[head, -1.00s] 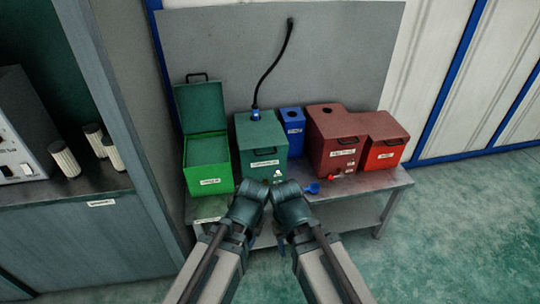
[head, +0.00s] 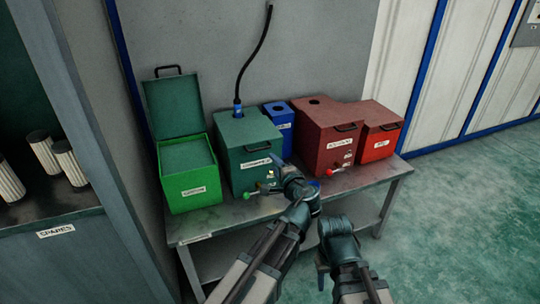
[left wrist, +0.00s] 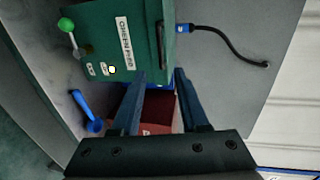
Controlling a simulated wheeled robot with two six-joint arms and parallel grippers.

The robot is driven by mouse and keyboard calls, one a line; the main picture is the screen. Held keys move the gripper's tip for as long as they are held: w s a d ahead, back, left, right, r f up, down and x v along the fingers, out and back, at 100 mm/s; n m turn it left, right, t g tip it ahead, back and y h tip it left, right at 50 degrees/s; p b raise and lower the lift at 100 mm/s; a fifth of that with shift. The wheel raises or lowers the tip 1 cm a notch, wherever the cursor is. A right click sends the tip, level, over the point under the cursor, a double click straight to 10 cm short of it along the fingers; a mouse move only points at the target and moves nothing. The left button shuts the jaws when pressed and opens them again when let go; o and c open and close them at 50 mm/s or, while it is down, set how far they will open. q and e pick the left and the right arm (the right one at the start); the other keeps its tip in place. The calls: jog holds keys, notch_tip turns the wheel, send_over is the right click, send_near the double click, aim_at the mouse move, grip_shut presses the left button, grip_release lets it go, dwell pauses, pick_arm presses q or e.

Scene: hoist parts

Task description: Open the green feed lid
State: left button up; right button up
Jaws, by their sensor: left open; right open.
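The bright green bin (head: 190,190) stands at the left end of the bench, its front label too blurred to read surely. Its dark green lid (head: 172,108) stands upright at the back, so the bin is open, with a black handle (head: 168,69) on the lid's top edge. My left gripper (head: 284,170) is open in front of the dark green machine, to the right of the bin and apart from the lid. In the left wrist view its two fingers (left wrist: 158,100) are spread with nothing held. My right gripper (head: 336,222) is lower, in front of the bench; its fingertips are not clear.
The dark green machine (head: 245,145) has a green-knobbed lever (head: 248,195) and a black hose (head: 252,62). A blue box (head: 279,118), a dark red machine (head: 322,135) and a closed red bin (head: 378,140) stand to its right. A spares shelf (head: 60,215) is at left.

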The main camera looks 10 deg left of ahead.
aim_at(260, 149)
pick_arm(q)
jog(key=b+x, duration=0.2)
jog(key=x, duration=1.1)
jog(key=shift+w+a+f+b, duration=0.1)
jog(key=shift+w+a+b, duration=0.2)
jog(key=shift+b, duration=0.1)
grip_shut()
dwell(0.9)
